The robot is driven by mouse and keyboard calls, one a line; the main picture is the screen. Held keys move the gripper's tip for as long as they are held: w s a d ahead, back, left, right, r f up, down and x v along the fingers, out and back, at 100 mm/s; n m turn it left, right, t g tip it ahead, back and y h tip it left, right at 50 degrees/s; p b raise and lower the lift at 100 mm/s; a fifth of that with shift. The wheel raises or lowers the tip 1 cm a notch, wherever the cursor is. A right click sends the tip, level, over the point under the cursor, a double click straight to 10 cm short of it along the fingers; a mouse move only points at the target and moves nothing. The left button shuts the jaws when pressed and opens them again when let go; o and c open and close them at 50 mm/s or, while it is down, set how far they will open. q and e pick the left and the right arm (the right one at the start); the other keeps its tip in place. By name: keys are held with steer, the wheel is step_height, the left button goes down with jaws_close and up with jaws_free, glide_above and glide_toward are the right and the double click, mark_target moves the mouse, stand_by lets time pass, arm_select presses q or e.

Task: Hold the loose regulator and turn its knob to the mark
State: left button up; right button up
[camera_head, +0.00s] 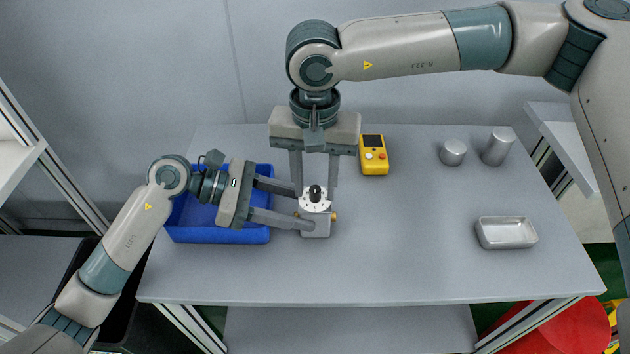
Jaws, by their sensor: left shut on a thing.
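The regulator (317,228) is a small grey block with a white dial face, a black knob (315,193) on top and a brass fitting on its right side. It stands upright near the middle of the table. My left gripper (305,208) reaches in from the left and is shut on the regulator's body. My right gripper (316,184) points down from above, at the far side of the knob in the picture. Its two fingers are apart with nothing seen between them; I cannot tell whether they touch the knob. The mark on the dial is too small to read.
A blue bin (218,236) lies under my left gripper. A yellow handheld meter (374,155) lies right of my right gripper. Two grey cylinders (453,152) (497,146) and a metal tray (506,233) are at the right. The table's front middle is clear.

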jaws_close()
steer(key=shift+m, duration=0.3)
